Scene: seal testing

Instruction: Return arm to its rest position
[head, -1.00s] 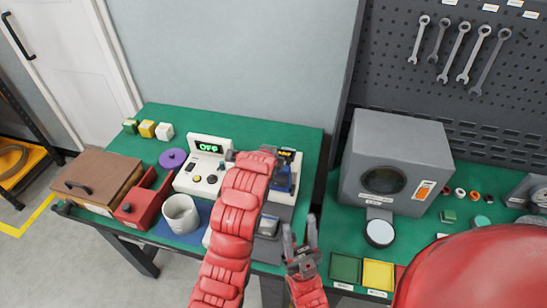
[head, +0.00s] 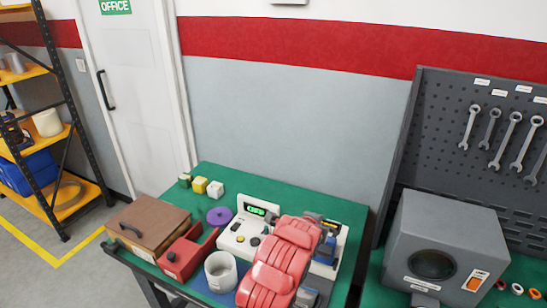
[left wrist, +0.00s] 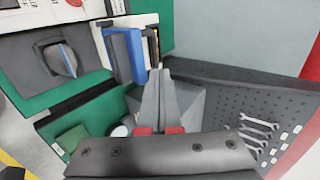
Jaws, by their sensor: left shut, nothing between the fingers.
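My left gripper (left wrist: 158,98) is shut and empty in the left wrist view, its two grey fingers pressed together in front of the grey cabinet. The red padded left arm (head: 282,262) rises from the bottom in the head view, over the right part of the white tester (head: 240,233). Its fingertips cannot be made out there. A blue block (left wrist: 124,52) on the tester is close to the left of the fingers in the wrist view; whether they touch is unclear. My right gripper is not in view.
The bench holds a brown box (head: 145,228), a red holder (head: 185,255), a white cup (head: 220,272), a purple disc (head: 219,216) and small blocks (head: 200,184). The grey cabinet (head: 445,240) stands right, below wrenches (head: 508,132). Open space lies above the bench.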

